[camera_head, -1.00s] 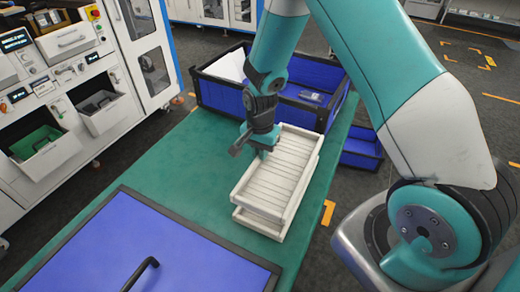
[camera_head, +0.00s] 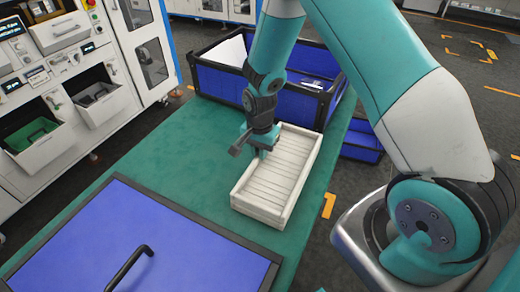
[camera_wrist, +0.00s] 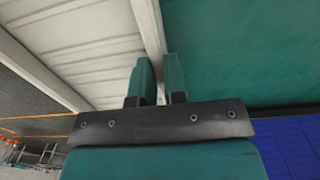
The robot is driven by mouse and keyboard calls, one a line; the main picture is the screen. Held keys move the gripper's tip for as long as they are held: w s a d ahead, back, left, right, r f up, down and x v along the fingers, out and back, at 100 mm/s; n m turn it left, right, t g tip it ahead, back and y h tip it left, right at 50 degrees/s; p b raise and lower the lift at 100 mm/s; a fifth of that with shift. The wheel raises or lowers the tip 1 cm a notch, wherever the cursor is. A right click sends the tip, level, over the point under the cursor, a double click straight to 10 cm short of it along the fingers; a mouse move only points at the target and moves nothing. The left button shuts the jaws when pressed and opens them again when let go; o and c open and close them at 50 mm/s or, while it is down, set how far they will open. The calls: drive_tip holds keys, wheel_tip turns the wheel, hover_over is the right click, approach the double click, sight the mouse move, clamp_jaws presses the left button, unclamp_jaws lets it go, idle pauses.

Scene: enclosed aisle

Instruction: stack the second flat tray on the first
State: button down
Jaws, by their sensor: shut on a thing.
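The upper flat tray (camera_head: 281,176) is white with a slatted floor. It lies lined up over the first tray (camera_head: 256,217), whose pale side shows only as a thin band below it. From here I cannot tell whether the two touch all round. My gripper (camera_head: 262,150) is shut on the upper tray's left long wall near its far end. In the wrist view the fingers (camera_wrist: 160,82) stand on either side of the tray's wall (camera_wrist: 148,25). The first tray's inside is hidden.
The trays are on a green table (camera_head: 185,165). A blue open crate (camera_head: 215,88) with black edges stands behind them. A blue lidded box (camera_head: 150,240) with a black handle is in front. Bare table lies to the left.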

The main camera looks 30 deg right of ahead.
drive_tip(key=c, duration=0.6)
unclamp_jaws()
drive_tip(key=shift+r, duration=0.1)
drive_tip(key=shift+r+p, duration=3)
drive_tip(key=shift+r, duration=1)
